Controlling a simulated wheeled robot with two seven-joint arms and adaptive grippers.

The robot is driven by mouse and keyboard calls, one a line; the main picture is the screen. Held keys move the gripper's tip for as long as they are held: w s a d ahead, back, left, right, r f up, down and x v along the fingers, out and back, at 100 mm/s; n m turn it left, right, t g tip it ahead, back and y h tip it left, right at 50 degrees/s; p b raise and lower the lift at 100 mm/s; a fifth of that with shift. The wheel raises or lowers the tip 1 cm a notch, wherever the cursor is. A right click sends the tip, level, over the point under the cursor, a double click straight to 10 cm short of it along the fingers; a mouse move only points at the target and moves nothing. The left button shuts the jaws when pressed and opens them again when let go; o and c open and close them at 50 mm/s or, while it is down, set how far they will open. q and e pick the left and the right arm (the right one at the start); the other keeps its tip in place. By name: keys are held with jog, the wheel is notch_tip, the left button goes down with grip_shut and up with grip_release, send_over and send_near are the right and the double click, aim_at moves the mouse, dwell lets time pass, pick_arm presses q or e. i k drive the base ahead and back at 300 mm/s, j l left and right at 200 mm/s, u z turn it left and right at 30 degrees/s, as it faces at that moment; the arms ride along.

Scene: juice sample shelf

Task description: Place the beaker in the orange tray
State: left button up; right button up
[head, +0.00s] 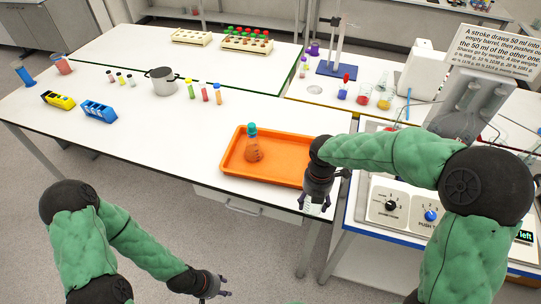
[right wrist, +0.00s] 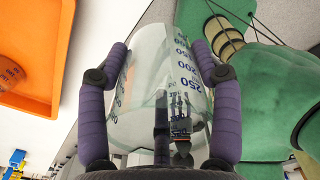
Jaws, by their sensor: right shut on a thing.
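The clear glass beaker (right wrist: 150,85) with blue volume marks is between the fingers of my right gripper (right wrist: 160,90), which is shut on it. In the head view the beaker (head: 314,208) is mostly hidden under my right gripper (head: 316,198), at the table's front edge, just right of and in front of the orange tray (head: 285,166). The tray also shows at the upper left of the right wrist view (right wrist: 50,45). A flask (head: 254,152) with orange contents and a teal cap stands in the tray's left half. My left gripper (head: 225,286) is open and empty, low in front of the table.
The right half of the tray is free. A metal pot (head: 164,82), small vials, a yellow rack (head: 58,100) and a blue rack (head: 98,110) stand further left. A control panel (head: 410,205) and a sign (head: 500,55) are at the right.

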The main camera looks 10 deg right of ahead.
aim_at(289, 162)
jog(key=i, duration=0.9)
